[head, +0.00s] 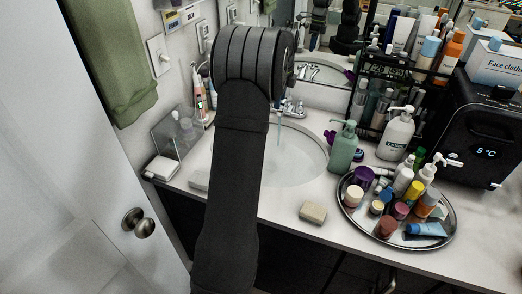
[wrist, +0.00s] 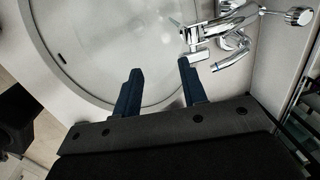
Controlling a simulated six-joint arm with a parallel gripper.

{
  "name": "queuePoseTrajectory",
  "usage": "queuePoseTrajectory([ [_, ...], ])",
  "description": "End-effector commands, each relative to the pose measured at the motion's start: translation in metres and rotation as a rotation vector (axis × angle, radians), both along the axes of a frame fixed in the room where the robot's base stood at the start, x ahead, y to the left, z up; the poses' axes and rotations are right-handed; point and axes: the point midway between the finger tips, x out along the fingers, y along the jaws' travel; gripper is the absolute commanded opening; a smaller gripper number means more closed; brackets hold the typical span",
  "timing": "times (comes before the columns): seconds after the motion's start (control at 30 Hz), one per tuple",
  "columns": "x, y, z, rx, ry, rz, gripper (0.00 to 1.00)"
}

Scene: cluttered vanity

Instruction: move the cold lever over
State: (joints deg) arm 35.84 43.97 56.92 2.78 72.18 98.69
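The chrome faucet (head: 290,108) stands at the back rim of the sink; in the head view my arm partly covers it. In the wrist view the faucet (wrist: 225,32) is at the upper right, with a round chrome knob (wrist: 300,15) at its far end and a lever-like chrome part (wrist: 195,56) near my right-hand finger. I cannot tell which is the cold lever. My gripper (wrist: 160,83) is open and empty, its two dark fingers apart over the basin side of the faucet. Whether a finger touches the chrome is unclear. In the head view the fingers are hidden behind my arm.
The white basin (head: 306,165) has a thin bluish stream above it. A green pump bottle (head: 343,148) and a crowded round tray (head: 440,243) stand to its right. A soap bar (head: 313,213) lies in front.

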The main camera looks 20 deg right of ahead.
Motion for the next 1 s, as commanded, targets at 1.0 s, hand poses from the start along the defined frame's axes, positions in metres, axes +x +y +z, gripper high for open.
queuePoseTrajectory([
  [1.0,-0.044,0.089,-0.152,0.035,0.128,0.004,0.39],
])
